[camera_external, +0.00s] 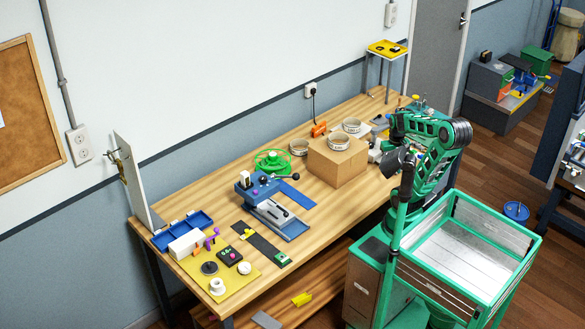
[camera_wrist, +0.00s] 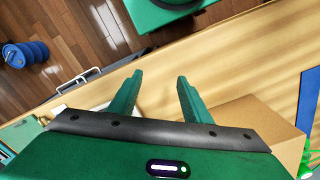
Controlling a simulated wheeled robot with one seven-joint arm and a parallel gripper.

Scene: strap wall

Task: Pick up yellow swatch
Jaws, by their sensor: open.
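My gripper (camera_wrist: 158,88) is open and empty in the wrist view, its two green fingers apart above bare wooden tabletop near the table's edge. In the external view the arm stands at the right end of the workbench, and I cannot make out the fingertips. No piece is clearly the yellow swatch. Yellow candidates in the external view are a small piece (camera_external: 302,299) on the low shelf under the bench, and a small piece (camera_external: 248,235) on a dark strip. Both are far from my gripper. No yellow swatch shows in the wrist view.
A cardboard box (camera_external: 338,160) with tape rolls stands on the workbench (camera_external: 325,205) and shows right of my fingers in the wrist view (camera_wrist: 255,118). A blue vise (camera_external: 262,190), a green wheel (camera_external: 273,162) and a yellow mat (camera_external: 232,284) lie leftward. A yellow tray (camera_external: 384,46) stands behind.

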